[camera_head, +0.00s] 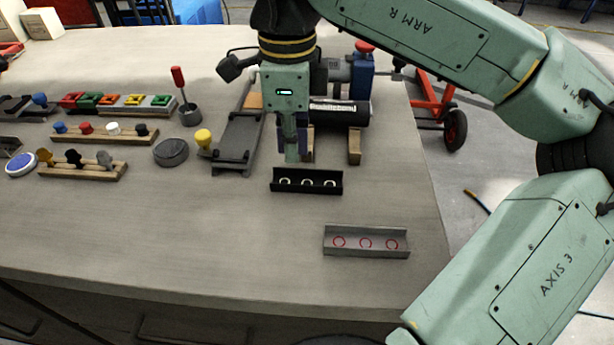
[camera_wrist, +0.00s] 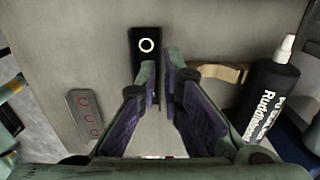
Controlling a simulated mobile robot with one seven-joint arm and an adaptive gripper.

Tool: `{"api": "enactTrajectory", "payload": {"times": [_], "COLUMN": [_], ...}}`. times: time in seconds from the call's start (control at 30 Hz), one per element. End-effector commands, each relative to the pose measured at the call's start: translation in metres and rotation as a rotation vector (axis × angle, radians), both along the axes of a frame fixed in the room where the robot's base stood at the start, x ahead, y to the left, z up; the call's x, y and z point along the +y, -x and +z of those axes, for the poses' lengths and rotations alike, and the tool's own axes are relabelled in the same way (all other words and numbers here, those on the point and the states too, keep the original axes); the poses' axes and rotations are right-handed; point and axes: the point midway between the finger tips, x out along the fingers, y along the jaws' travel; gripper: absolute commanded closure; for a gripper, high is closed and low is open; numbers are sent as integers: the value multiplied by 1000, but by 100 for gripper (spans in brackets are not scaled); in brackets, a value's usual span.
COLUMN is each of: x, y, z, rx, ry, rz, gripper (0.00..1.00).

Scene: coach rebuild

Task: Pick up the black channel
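The black channel (camera_head: 307,187) lies on the workbench in the head view, with white rings along its inside. It also shows in the wrist view (camera_wrist: 145,46), where one ring is visible and the rest is partly hidden by my fingers. My gripper (camera_head: 294,156) points down just above and behind the channel in the head view. In the wrist view my gripper (camera_wrist: 160,72) has its two purple-padded fingers apart, with the channel's near part at the gap between the tips. I see nothing held; contact with the channel cannot be told.
A grey channel (camera_head: 366,253) with red rings lies nearer the bench's front edge. A black bottle (camera_head: 340,112) lies behind, on wooden supports (camera_head: 354,146). A grey fixture (camera_head: 238,143) and a round dark disc (camera_head: 171,152) stand left. The bench front left (camera_head: 150,225) is clear.

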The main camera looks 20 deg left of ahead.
Motion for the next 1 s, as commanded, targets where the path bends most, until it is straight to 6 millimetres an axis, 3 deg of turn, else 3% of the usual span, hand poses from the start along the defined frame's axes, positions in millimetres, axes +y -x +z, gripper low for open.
{"api": "enactTrajectory", "payload": {"times": [0.3,0.53,0.63,1.0], "x": [-3,-3,-3,-3], "y": [0,0,0,0], "z": [-37,-38,-38,-38], "rx": [0,0,0,0], "ry": [0,0,0,0], "rz": [0,-1,0,0], "gripper": [92,93,100,100]}}
